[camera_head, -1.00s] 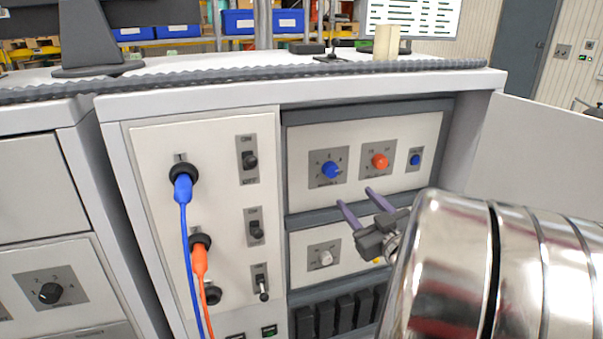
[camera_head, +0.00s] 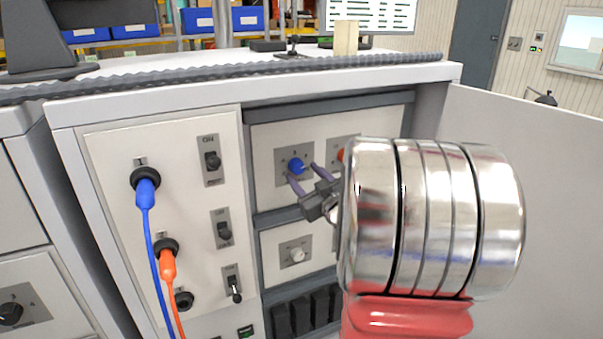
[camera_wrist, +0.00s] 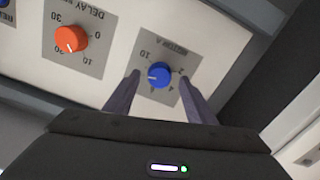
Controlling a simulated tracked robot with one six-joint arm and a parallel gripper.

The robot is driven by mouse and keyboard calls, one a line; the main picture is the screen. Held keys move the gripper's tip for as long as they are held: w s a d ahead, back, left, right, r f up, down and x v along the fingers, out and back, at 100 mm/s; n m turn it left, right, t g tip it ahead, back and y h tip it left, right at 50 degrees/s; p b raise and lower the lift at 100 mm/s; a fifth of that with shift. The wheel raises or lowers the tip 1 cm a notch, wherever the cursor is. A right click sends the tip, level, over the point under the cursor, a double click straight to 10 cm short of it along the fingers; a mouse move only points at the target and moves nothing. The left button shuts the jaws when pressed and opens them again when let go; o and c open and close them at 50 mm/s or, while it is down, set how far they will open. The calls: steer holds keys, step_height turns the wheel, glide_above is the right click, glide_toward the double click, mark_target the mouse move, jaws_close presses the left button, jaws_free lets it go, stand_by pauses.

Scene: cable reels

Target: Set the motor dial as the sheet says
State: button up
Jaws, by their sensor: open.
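The blue motor dial (camera_head: 296,166) sits on the upper panel inside the open cabinet. In the wrist view the dial (camera_wrist: 159,74) appears upside down on a grey plate with printed numbers, its white pointer mark turned to the left in the picture. My gripper (camera_head: 305,174) is open in front of the dial. In the wrist view its two purple fingers (camera_wrist: 160,84) lie either side of the dial; I cannot tell whether they touch it. A white sheet or board (camera_head: 368,14) with lines of text hangs at the back, too small to read.
The orange delay dial (camera_wrist: 71,38) is beside the blue one and is mostly hidden by my arm in the head view. A white dial (camera_head: 296,255) is below. Blue (camera_head: 146,195) and orange (camera_head: 167,265) plugs are left. The open cabinet door (camera_head: 540,200) is right.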

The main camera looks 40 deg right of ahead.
mark_target(297, 167)
steer(key=shift+x, duration=1.15)
steer(key=shift+c, duration=0.4)
steer(key=c, duration=1)
steer(key=shift+o, duration=0.2)
steer(key=shift+m, duration=1.5)
steer(key=o, duration=1)
